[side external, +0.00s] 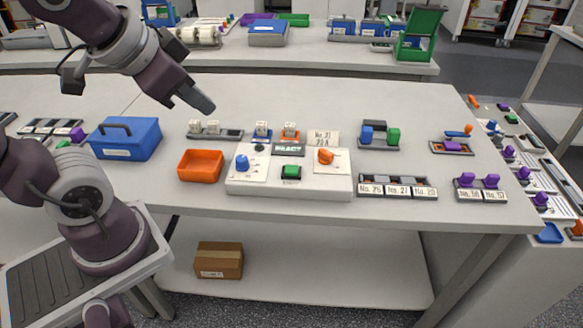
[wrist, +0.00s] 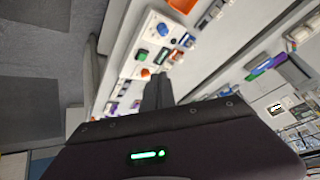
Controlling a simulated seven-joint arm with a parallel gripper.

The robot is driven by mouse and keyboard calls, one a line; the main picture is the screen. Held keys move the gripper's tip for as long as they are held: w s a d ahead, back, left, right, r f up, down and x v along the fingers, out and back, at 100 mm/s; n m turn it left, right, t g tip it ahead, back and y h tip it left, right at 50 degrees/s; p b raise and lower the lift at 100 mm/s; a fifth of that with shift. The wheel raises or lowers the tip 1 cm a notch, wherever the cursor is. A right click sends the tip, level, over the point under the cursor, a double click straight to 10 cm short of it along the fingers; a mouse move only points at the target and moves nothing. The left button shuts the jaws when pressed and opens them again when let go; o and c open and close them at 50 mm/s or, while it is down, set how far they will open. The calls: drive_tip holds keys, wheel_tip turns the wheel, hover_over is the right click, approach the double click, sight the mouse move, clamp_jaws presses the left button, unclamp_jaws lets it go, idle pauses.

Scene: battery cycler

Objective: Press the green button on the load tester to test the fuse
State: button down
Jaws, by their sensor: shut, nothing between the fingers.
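The load tester (side external: 250,187) is a white panel box on the front middle of the table. Its green button (side external: 291,171) sits at the front centre, below a small dark display (side external: 289,149) with pale letters. A blue knob (side external: 242,162) is on its left and an orange knob (side external: 326,156) on its right. My gripper (side external: 206,105) is shut and empty, high above the table, up and left of the tester. In the wrist view the shut fingers (wrist: 158,88) show near the green button (wrist: 142,55), well apart from it. I cannot clearly make out the fuse.
An orange tray (side external: 200,178) and a blue lidded box (side external: 125,150) stand left of the tester. White blocks (side external: 212,127) sit in a rack behind. Labelled holders (side external: 398,192) lie to the right. The table is clear behind these.

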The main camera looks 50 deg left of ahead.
drive_tip(key=w+a+r+m+t+y, duration=0.15)
drive_tip(key=w+a, duration=0.25)
drive_tip(key=w, duration=0.4)
drive_tip(key=m+g+h, duration=0.2)
drive_tip(key=m+h, duration=0.8)
drive_tip(key=m, duration=0.5)
hover_over(287, 168)
wheel_tip(287, 168, down, 12)
drive_tip(key=shift+r+n+t, duration=0.15)
drive_tip(key=shift+n+t, duration=0.1)
drive_tip(key=shift+y, duration=0.25)
drive_tip(key=shift+f, duration=4.4)
drive_tip(key=shift+f, duration=0.1)
